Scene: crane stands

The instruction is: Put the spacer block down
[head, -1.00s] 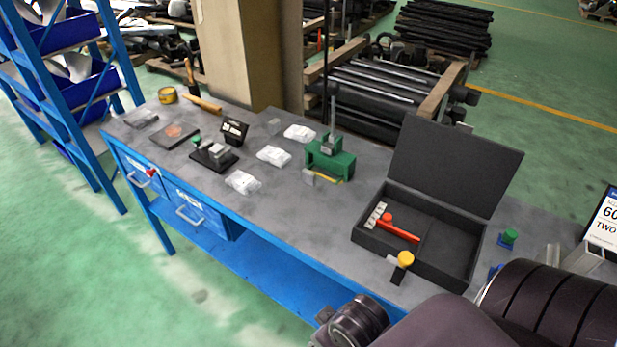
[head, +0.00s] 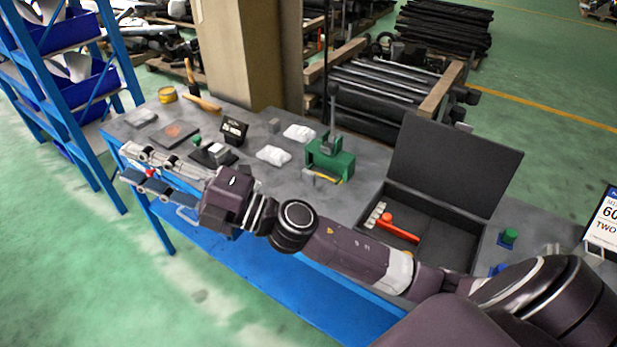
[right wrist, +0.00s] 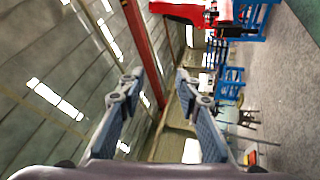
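My right gripper (head: 124,163) reaches across the front of the bench from the right. Its two fingers point left and stand apart over the bench's front left edge. The right wrist view shows the same open gripper (right wrist: 157,80) with nothing between its fingers. No held spacer block shows. Silver blocks (head: 218,151) sit on a black base just beyond the gripper. My left gripper is not in view.
The grey bench (head: 345,213) holds a green stand (head: 330,160), white bags (head: 273,155), an open black case (head: 460,238) with a red tool (head: 398,229), and a hammer (head: 203,103). A blue rack (head: 60,80) stands at the left. My right arm hides the bench's front.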

